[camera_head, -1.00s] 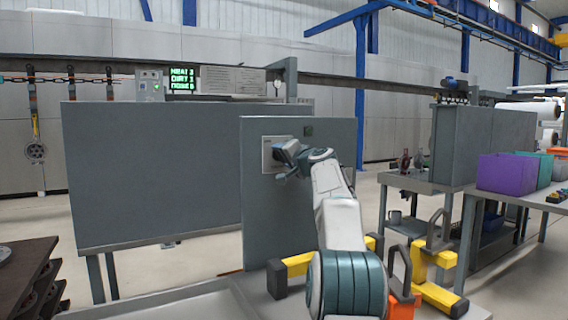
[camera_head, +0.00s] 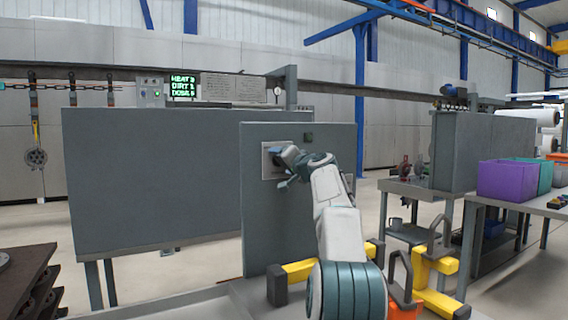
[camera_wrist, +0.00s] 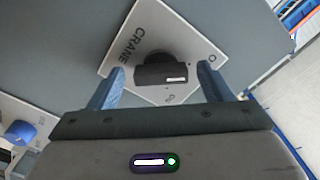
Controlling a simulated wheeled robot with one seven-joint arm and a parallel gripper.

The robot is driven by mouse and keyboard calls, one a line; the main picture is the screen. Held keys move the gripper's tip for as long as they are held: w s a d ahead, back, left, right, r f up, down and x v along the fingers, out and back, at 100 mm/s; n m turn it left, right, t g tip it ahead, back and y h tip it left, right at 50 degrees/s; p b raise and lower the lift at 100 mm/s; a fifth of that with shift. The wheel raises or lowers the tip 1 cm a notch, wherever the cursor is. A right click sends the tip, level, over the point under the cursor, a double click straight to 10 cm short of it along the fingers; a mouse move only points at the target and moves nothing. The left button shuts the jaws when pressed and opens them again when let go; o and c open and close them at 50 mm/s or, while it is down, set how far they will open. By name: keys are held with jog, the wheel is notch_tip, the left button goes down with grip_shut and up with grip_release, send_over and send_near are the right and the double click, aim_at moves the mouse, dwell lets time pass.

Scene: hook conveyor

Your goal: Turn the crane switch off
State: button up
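The crane switch plate (camera_wrist: 125,58) is pale and carries the word CRANE, seen tilted in the wrist view. Its black rotary knob (camera_wrist: 160,74) has a bar handle with a white mark near its right end. Small position lettering on the plate is hard to read. My gripper (camera_wrist: 160,68) is open, with one blue finger at each end of the handle and small gaps visible. In the head view, my gripper (camera_head: 284,158) is at the switch plate (camera_head: 268,168) on the grey upright panel (camera_head: 262,218); it hides most of the knob there.
Another plate with a blue knob (camera_wrist: 20,132) lies left of the crane plate in the wrist view. A large grey panel (camera_head: 150,185) stands at left. A purple bin (camera_head: 505,180) is on the right table.

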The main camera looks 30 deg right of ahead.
jog(key=s+b, duration=0.4)
jog(key=s, duration=0.9)
jog(key=shift+s+a+b, duration=0.35)
jog(key=shift+s+a, duration=0.05)
jog(key=shift+a, duration=0.05)
jog(key=s+a+f+n+g+y+p, duration=0.2)
jog(key=a+g+p, duration=0.2)
jog(key=a+p, duration=0.5)
jog(key=s+a+f+n+g+y+p, duration=0.1)
jog(key=a+f+n+g+p, duration=0.15)
jog(key=a+p, duration=0.75)
jog(key=s+a+f+n+g+p, duration=0.2)
jog(key=s+a+g+p, duration=0.1)
jog(key=s, duration=0.5)
jog(key=s+a+f+n+g+h+p, duration=0.1)
jog(key=s+a+f+g+p, duration=0.1)
jog(key=s+a+p, duration=0.3)
jog(key=s+a+f+n+g+h+p, duration=0.1)
jog(key=s+a+f+n+g+p, duration=0.1)
jog(key=s+a, duration=0.5)
jog(key=s+f+g+p, duration=0.1)
jog(key=s+p, duration=0.1)
jog(key=s, duration=0.4)
jog(key=shift+f+n+g, duration=0.15)
jog(key=shift+n+g, duration=0.2)
